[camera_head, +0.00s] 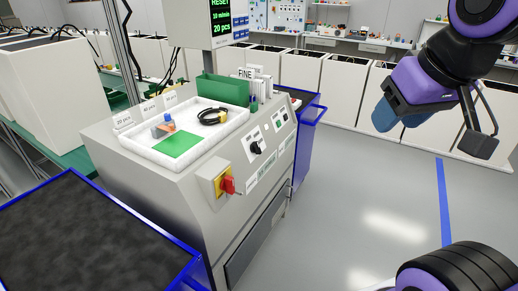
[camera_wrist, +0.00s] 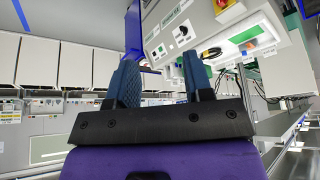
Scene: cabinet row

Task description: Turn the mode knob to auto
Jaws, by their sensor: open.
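A black knob (camera_head: 256,147) sits on a white plate on the sloped front panel of the grey machine cabinet (camera_head: 228,222). Its setting and lettering are too small to read. A red rotary switch (camera_head: 228,185) on a yellow plate is on the same front, lower left of the knob. My gripper (camera_head: 398,118) is in the air right of the cabinet, well apart from the panel. In the wrist view my gripper (camera_wrist: 160,70) is open and empty between two blue fingers. The black knob also shows there (camera_wrist: 182,31), beyond the fingers.
A white tray (camera_head: 160,152) with a green pad and a black cable coil lies on the cabinet top. A blue-framed cart (camera_head: 308,125) stands behind the cabinet; a blue-edged dark mat (camera_head: 88,235) is at left. The floor (camera_head: 370,200) right of the cabinet is clear.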

